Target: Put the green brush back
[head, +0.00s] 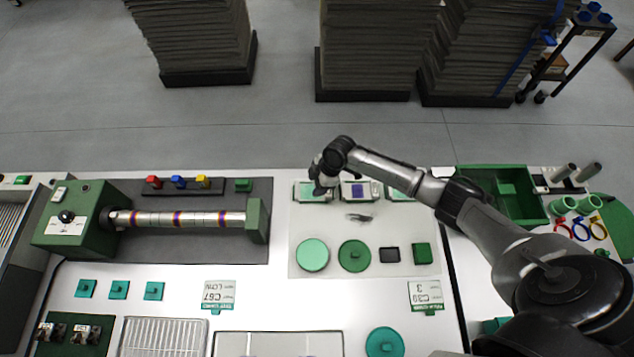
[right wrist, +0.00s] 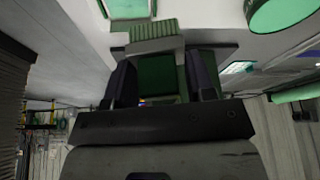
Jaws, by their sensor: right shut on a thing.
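My right gripper (head: 322,182) is above the left one of the small pale-green-and-white trays (head: 300,198) in the head view. In the right wrist view, the fingers of my right gripper (right wrist: 160,85) are shut on a green block with a ridged grey-green end, which looks like the green brush (right wrist: 157,72). The brush is hard to make out in the head view, where the gripper covers it. My left gripper is not in view.
A dark rack (head: 216,188) holds red, blue and yellow pieces, with a green block (head: 243,185) at its right. Green discs (head: 354,256) and small blocks lie on the pale mat. A green bin (head: 530,221) stands right. A roller machine (head: 75,218) stands left.

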